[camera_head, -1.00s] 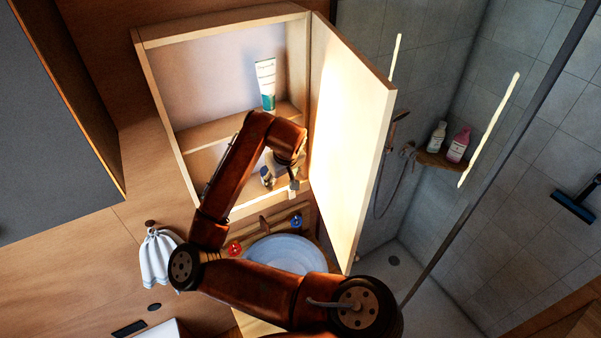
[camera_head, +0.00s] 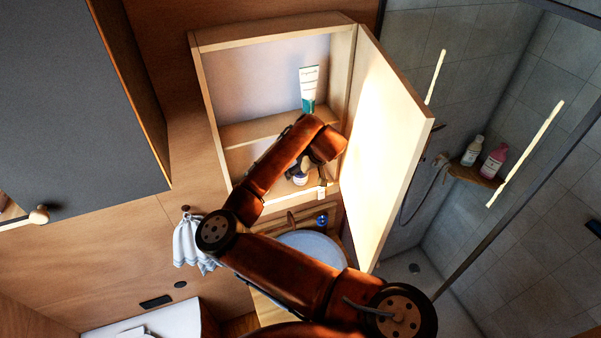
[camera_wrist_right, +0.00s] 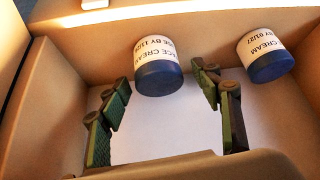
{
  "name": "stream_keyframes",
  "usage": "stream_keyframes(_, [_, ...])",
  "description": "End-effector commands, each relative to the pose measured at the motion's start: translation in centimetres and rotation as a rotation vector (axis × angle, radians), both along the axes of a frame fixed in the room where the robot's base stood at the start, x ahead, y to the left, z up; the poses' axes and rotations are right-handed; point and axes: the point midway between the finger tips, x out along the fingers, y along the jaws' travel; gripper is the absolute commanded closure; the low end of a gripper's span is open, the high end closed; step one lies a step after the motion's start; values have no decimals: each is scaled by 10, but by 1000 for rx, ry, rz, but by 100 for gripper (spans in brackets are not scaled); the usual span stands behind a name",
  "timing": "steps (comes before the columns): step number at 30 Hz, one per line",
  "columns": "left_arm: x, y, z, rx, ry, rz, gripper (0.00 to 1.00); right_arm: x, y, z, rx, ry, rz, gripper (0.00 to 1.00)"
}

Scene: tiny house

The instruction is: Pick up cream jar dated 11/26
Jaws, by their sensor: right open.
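In the right wrist view a cream jar (camera_wrist_right: 158,66) with a white label reading "11/26" and a blue end appears upside down at the upper middle. A similar jar (camera_wrist_right: 265,56) labelled "01/27" is to its right. My right gripper (camera_wrist_right: 160,76) is open, with one green-padded finger on either side of the 11/26 jar near the fingertips. I cannot tell whether the fingers touch it. In the head view my right arm reaches into the open cabinet's lower shelf, and the forearm hides much of that space. My left gripper is not in view.
The wooden cabinet (camera_head: 208,95) has its door (camera_head: 385,150) swung open on the right of my arm. A white and teal tube (camera_head: 309,88) stands on the shelf above. A sink basin (camera_head: 318,243) is below. Two bottles stand on the shower shelf (camera_head: 474,174).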

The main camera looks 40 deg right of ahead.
Motion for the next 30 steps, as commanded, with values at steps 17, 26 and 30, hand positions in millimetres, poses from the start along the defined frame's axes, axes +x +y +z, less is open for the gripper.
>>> stream_keyframes(17, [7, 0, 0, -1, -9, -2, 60, 0, 0, -2, -1, 0, -1, 66])
stream_keyframes(26, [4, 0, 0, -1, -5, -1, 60, 0, 0, -1, -1, 0, -1, 86])
stream_keyframes(30, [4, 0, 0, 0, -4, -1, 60, 0, 0, -1, -1, -1, -1, 88])
